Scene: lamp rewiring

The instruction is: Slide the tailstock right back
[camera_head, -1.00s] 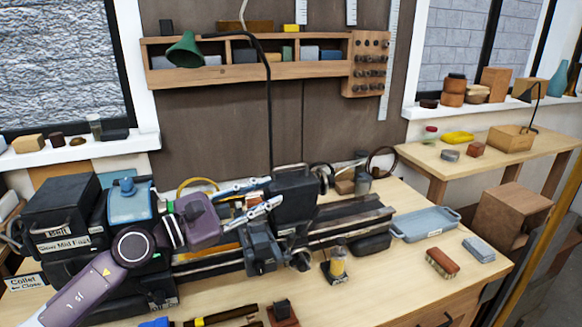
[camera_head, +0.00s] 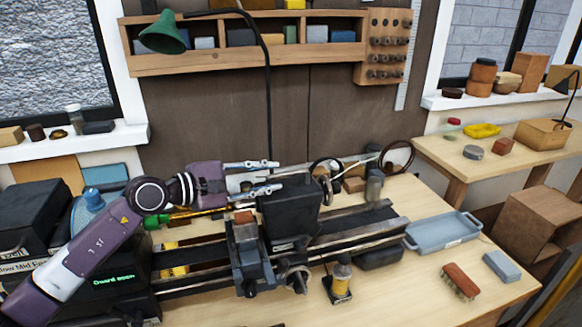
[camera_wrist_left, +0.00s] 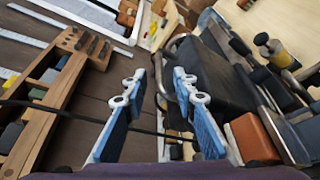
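The tailstock (camera_head: 287,207) is a dark block on the lathe bed (camera_head: 375,218), right of the grey carriage (camera_head: 248,252). A round handwheel (camera_head: 326,170) shows at its upper right. My left gripper (camera_head: 279,176) is at the tailstock's upper back-left side, its fingers pointing right. In the left wrist view the blue fingers (camera_wrist_left: 157,88) are spread apart with nothing held between them. The dark tailstock (camera_wrist_left: 215,78) is beyond and right of the fingers there; whether they touch it I cannot tell. My right gripper is out of view.
A green lamp (camera_head: 163,36) hangs on a black arm behind the lathe. A wooden shelf (camera_head: 245,60) is on the wall. The bed right of the tailstock looks clear.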

